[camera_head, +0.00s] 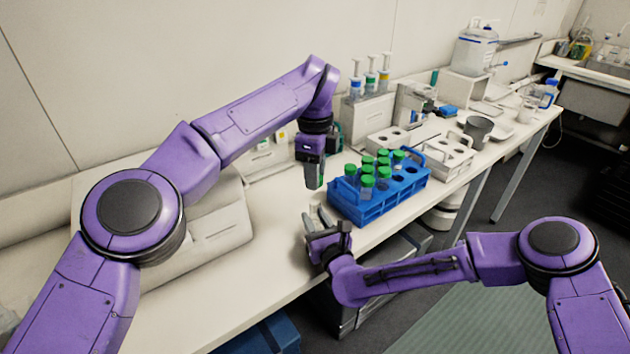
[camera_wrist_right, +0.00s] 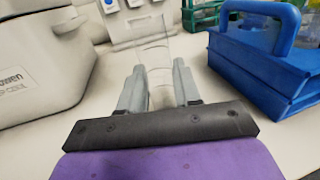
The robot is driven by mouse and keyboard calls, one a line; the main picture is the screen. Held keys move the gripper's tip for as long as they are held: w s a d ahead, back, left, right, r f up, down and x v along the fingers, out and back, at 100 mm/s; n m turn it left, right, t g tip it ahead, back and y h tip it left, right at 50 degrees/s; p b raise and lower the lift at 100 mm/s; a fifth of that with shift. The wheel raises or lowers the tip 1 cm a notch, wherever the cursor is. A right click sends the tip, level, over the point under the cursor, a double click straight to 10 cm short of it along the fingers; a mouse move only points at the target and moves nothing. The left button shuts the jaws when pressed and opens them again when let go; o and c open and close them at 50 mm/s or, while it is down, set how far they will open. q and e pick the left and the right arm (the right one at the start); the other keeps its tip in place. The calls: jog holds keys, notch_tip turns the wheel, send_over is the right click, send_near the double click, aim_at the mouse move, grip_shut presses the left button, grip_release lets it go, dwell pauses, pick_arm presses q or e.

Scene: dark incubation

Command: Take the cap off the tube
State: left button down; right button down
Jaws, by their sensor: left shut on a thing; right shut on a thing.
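My left gripper (camera_head: 314,183) points down above the bench, left of the blue rack. It is shut on a small green thing that looks like the cap, mostly hidden by the fingers. My right gripper (camera_head: 317,222) is below it at the bench's front edge. It is shut on a clear tube (camera_wrist_right: 154,62), which stands up between its fingers in the right wrist view. No green cap shows on this tube there. In the head view the tube is too faint to make out, so the gap between it and the cap cannot be judged.
A blue rack (camera_head: 376,210) with several green-capped tubes (camera_head: 367,182) stands just right of both grippers. White racks (camera_head: 447,158), pipettes (camera_head: 370,80) and a dark cup (camera_head: 478,128) are further back. A white machine (camera_wrist_right: 42,62) stands left in the right wrist view.

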jog(key=c, duration=0.7)
grip_release()
jog(key=shift+f, duration=0.1)
